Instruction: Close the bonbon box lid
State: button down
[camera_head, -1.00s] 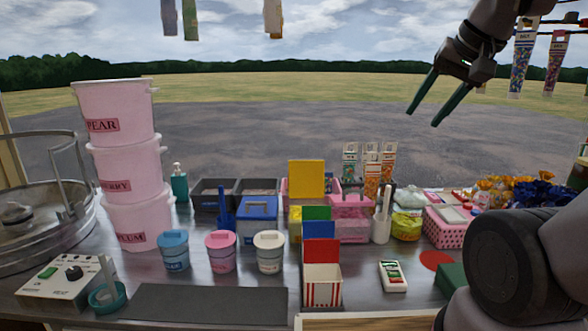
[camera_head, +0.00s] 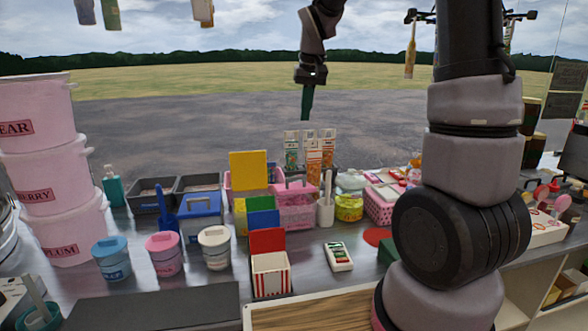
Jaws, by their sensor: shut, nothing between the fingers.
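Several small boxes stand in a row with upright coloured panels that look like raised lids. The front one is a red-and-white striped box (camera_head: 271,284), its red lid (camera_head: 267,241) standing up at the back and its top open. Behind it are a blue panel (camera_head: 263,219), a green panel (camera_head: 260,202) and a large yellow panel (camera_head: 248,170). No label shows which is the bonbon box. My gripper (camera_head: 307,104) is shut and empty, pointing down in the air beyond and well above the boxes. Its fingers look like one green strip.
Blue, pink and white tubs (camera_head: 163,254) stand left of the striped box. A small white box (camera_head: 338,257) lies to its right. Pink buckets (camera_head: 48,180) are stacked at left. Bottles in a rack (camera_head: 313,157) stand behind. My arm hides part of the counter at right.

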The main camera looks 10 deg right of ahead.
send_over(297, 189)
jog(key=w, duration=0.2)
notch_tip(297, 189, down, 5)
jog(key=shift+n+g, duration=0.4)
jog(key=shift+g, duration=0.1)
jog(key=f, duration=0.8)
jog(key=w+f, duration=0.1)
jog(key=f, duration=0.4)
jog(key=shift+s+f, duration=0.15)
jog(key=shift+f, duration=0.55)
jog(key=shift+s+f, duration=1.6)
jog(key=shift+f, duration=0.2)
